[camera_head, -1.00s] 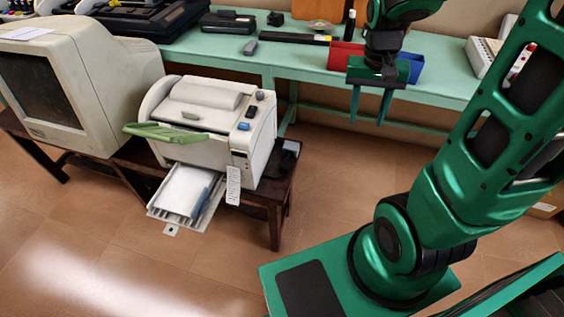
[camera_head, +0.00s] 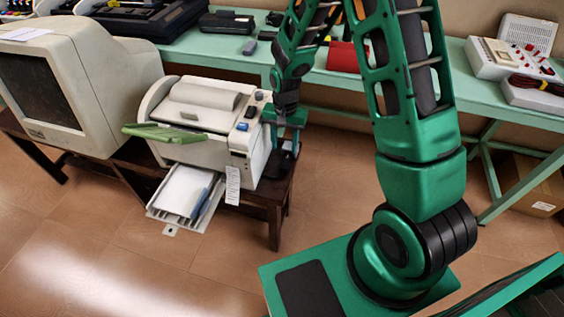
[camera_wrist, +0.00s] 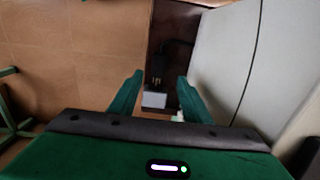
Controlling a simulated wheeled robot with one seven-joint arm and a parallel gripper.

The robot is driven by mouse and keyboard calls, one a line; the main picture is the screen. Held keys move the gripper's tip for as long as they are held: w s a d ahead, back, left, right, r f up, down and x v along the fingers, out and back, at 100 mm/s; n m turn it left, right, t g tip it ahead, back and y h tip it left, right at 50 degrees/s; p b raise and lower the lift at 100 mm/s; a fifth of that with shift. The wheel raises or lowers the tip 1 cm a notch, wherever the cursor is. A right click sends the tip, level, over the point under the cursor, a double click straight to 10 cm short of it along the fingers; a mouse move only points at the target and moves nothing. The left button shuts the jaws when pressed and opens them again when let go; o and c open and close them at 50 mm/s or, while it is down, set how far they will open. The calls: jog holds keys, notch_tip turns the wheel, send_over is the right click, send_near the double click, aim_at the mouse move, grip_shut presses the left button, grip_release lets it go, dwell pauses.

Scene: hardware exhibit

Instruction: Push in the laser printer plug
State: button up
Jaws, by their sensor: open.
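The white laser printer (camera_head: 205,125) stands on a dark wooden table. Its side fills the right of the wrist view (camera_wrist: 226,50). A dark plug (camera_wrist: 158,66) lies beside it on the table, with small metallic prongs facing a pale block (camera_wrist: 153,99), apparently its socket. The prongs show, so the plug is not fully in; exact contact is unclear. My gripper (camera_head: 284,146) is at the printer's right side. In the wrist view its open fingers (camera_wrist: 155,98) are above and on either side of the plug and block, with nothing held. In the head view my gripper partly hides this area.
An old monitor (camera_head: 75,85) stands left of the printer. The printer's green flap (camera_head: 160,133) and paper tray (camera_head: 185,195) stick out in front. A green bench (camera_head: 340,82) runs behind, with a red holder (camera_head: 342,57) on it. Floor right of the table is clear.

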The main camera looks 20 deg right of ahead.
aim_at(284, 164)
notch_tip(284, 164, down, 10)
jog(key=shift+r, duration=0.2)
dwell(0.3)
